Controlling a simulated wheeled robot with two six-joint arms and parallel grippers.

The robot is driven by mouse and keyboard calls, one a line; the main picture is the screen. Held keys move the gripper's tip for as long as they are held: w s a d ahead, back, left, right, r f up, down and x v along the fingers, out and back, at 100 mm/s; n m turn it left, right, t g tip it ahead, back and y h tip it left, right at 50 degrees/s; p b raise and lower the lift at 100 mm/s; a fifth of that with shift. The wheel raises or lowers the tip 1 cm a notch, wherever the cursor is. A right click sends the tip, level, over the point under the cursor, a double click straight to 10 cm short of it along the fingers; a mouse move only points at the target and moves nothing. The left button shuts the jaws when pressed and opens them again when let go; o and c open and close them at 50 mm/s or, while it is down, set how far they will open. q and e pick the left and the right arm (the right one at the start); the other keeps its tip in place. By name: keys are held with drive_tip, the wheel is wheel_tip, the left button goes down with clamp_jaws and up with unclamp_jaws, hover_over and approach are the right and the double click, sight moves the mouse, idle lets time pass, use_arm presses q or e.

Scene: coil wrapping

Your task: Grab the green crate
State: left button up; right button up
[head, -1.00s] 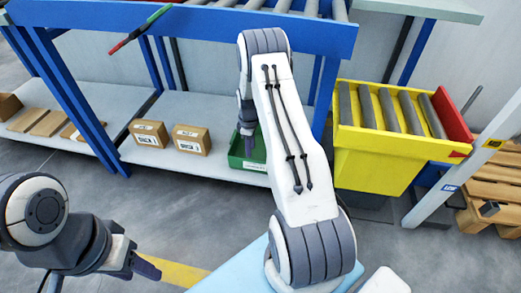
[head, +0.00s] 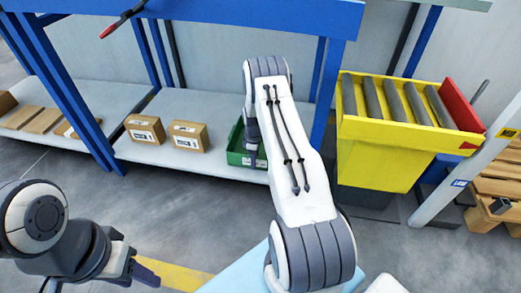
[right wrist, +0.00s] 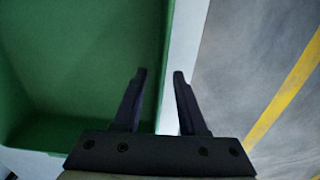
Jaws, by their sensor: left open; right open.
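The green crate (head: 236,157) sits on the low pale shelf, partly hidden behind my right arm in the head view. In the right wrist view the crate (right wrist: 75,65) fills the left side and looks empty where it shows. My right gripper (right wrist: 159,75) is open. In that view the crate's right wall runs between its fingertips: the left finger overlaps the crate's inside, the right finger is over the pale shelf strip. I cannot tell whether they touch it. My left gripper (head: 148,272) is open and empty, low at the left, away from the crate.
Two cardboard boxes (head: 187,136) stand on the shelf left of the crate. A blue frame post (head: 325,95) rises right of the crate. A yellow bin with rollers (head: 385,155) stands further right. The grey floor in front of the shelf is open.

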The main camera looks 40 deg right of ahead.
drive_tip(key=shift+f, duration=0.85)
drive_tip(key=shift+r, duration=0.1)
drive_tip(key=shift+c, duration=0.3)
clamp_jaws()
idle(0.4)
